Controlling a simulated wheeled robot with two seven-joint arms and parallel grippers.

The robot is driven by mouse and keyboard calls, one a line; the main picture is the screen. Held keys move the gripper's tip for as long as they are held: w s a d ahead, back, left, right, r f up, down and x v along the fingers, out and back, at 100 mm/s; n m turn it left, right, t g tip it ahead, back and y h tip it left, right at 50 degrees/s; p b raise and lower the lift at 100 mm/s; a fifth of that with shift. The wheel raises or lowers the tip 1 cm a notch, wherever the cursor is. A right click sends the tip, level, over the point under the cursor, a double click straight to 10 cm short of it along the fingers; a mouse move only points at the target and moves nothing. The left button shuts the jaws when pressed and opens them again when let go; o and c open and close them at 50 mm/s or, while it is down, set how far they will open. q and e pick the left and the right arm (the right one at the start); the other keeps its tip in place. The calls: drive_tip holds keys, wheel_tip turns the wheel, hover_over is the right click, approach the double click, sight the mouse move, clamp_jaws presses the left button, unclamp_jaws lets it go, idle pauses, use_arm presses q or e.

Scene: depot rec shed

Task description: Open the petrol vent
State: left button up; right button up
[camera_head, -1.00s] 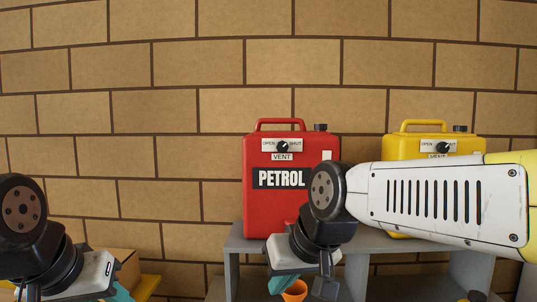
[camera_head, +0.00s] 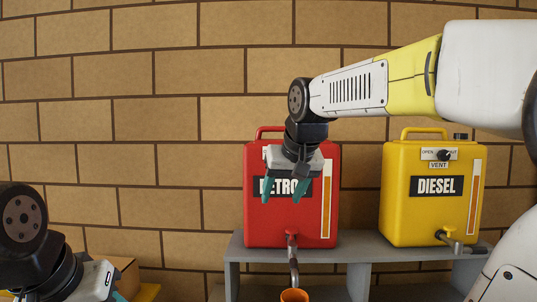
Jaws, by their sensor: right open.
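The red petrol can (camera_head: 262,222) stands upright on a grey shelf (camera_head: 350,253) against the brick wall. Its vent panel and knob are hidden behind my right gripper, apart from a sliver of the panel's left edge. My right gripper (camera_head: 283,202) is open and empty, its teal fingers pointing down in front of the PETROL label. I cannot tell whether it touches the can. My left gripper (camera_head: 118,297) is at the bottom left, cut off by the frame edge, well away from the can.
A yellow diesel can (camera_head: 400,215) with its own vent knob (camera_head: 444,155) stands to the right on the shelf. A tap (camera_head: 293,262) comes from the red can's lower front, above an orange cup (camera_head: 294,295). A cardboard box (camera_head: 122,268) is at lower left.

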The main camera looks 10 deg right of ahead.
drive_tip(key=w+d+r+m+t+h, duration=0.1)
drive_tip(key=w+d+r+h, duration=0.15)
drive_tip(key=w+r, duration=0.45)
drive_tip(key=w+d+r+m+h, duration=0.1)
drive_tip(key=w+d+r+m, duration=0.15)
drive_tip(key=w+r, duration=0.45)
drive_tip(key=x, duration=1)
drive_tip(key=shift+w+n, duration=0.45)
drive_tip(key=shift+w, duration=0.1)
drive_tip(key=shift+a+y, duration=0.1)
drive_tip(key=shift+y, duration=0.15)
drive_tip(key=shift+r, duration=0.1)
clamp_jaws()
